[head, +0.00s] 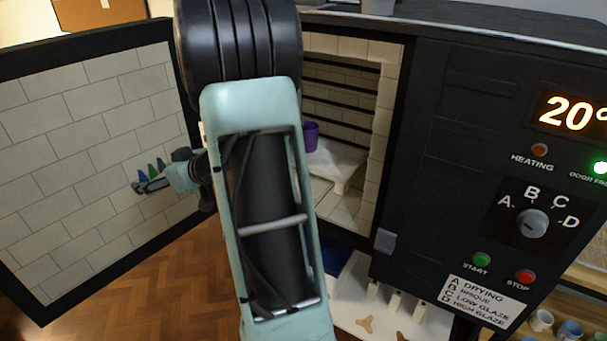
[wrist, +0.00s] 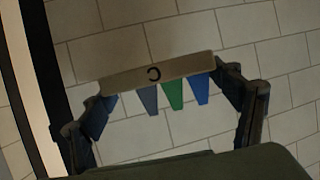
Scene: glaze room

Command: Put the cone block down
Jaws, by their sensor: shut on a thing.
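The cone block (wrist: 165,72) is a pale bar marked with a letter that looks like C. It carries three pointed cones: grey-blue, green and blue. In the wrist view it lies across between the fingertips of my gripper (wrist: 163,88), which is shut on its two ends. In the head view my gripper (head: 150,186) is at the left, in front of the open kiln door's tiled inner face. The cones (head: 151,171) show there just above the fingers; the bar itself is mostly hidden. The block is held in the air.
The black kiln (head: 455,110) stands open at the right. Inside, a purple cup (head: 310,135) stands on a white shelf (head: 340,165). The open door (head: 75,120) fills the left. Below the kiln is a white surface (head: 350,300) with small stilts. My arm covers the middle.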

